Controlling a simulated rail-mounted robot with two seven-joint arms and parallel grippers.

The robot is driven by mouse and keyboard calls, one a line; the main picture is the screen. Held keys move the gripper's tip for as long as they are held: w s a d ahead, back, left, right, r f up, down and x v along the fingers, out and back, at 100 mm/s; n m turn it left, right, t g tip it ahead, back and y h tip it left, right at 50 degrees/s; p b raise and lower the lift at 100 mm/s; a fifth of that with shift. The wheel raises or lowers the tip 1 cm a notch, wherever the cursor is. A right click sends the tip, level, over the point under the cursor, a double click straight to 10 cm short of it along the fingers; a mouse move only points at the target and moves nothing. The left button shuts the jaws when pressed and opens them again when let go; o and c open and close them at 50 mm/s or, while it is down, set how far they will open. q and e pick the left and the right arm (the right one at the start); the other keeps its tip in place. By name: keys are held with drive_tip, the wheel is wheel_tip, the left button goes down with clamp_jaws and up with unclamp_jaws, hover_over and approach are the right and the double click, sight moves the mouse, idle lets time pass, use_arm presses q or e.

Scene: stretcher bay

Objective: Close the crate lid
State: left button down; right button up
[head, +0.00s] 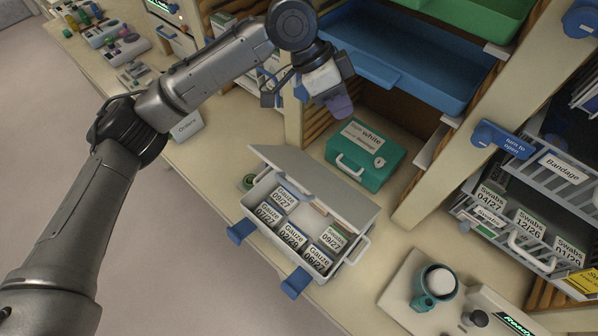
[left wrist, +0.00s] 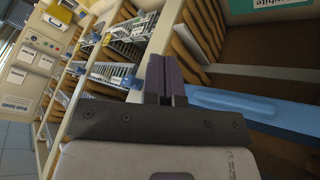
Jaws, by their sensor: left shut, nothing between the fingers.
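The grey-white crate (head: 354,258) stands on the counter with several gauze and swab boxes inside. Its lid (head: 315,187) is open, raised along the crate's far side, and the contents show from above. Two blue latches, one at the left (head: 241,231) and one at the right (head: 295,282), stick out from the near side. My left gripper (head: 341,106) is above and beyond the lid, clear of it, shut with nothing held. Its purple fingers also show together in the left wrist view (left wrist: 172,78). The right gripper is not in view.
A green case (head: 365,155) sits behind the lid, in a shelf opening. A blue tray (head: 410,60) juts out above it. Wire baskets (head: 555,170) hang at the right. A teal mug (head: 437,282) stands to the crate's right.

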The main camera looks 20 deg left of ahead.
use_arm(q)
drive_tip(key=s+a+f+m+g+y, duration=0.2)
drive_tip(key=s+a+m+g+y, duration=0.15)
drive_tip(key=a+m, duration=0.35)
drive_tip(key=m+p, duration=0.2)
drive_tip(key=p, duration=0.1)
hover_over(299, 186)
drive_tip(key=shift+y, duration=0.45)
wheel_tip(299, 186, down, 11)
drive_tip(key=shift+s+a+f+p, duration=0.15)
drive_tip(key=shift+s+f, duration=0.1)
drive_tip(key=shift+f, duration=0.2)
drive_tip(key=shift+s+a+f+p, duration=0.15)
drive_tip(key=shift+s+f, duration=0.1)
drive_tip(key=shift+f, duration=0.2)
drive_tip(key=shift+d, duration=0.1)
